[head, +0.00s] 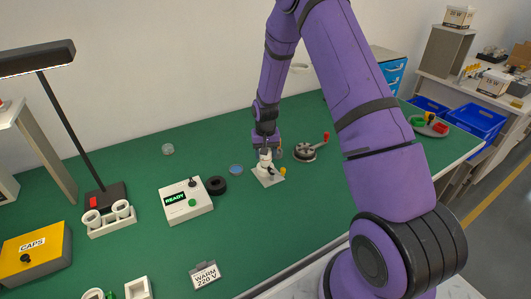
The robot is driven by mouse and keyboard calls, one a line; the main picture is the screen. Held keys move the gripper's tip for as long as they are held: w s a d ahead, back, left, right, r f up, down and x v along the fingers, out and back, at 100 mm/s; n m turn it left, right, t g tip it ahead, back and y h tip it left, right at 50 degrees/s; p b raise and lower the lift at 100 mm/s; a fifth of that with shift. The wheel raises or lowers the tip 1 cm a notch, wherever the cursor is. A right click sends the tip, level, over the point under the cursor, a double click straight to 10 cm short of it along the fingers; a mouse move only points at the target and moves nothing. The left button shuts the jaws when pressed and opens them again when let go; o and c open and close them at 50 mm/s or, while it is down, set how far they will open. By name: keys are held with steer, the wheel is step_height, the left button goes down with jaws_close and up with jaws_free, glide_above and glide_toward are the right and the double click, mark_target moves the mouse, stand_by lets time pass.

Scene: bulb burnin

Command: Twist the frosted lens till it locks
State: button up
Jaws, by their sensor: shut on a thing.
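My gripper (266,150) points down at the end of the purple arm, over a small light-grey fixture (270,178) in the middle of the green bench. It is shut on a small whitish piece at the top of the fixture, which looks like the frosted lens (265,158). The fingers hide most of the lens, and it is too small here to tell how it is turned or seated. A small yellow part (283,171) shows at the right of the fixture.
A white box reading READY (186,202) and a black ring (216,185) stand left of the fixture. A blue dish (236,169) is close by. A round grey device with a red knob (306,151) is at the right. The bench front is fairly clear around the WARM 220 V sign (205,275).

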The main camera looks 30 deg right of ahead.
steer(key=shift+m, duration=0.8)
steer(key=o, duration=1)
steer(key=shift+c, duration=0.2)
steer(key=shift+r, duration=0.1)
step_height(320, 180, up, 10)
steer(key=shift+r, duration=0.25)
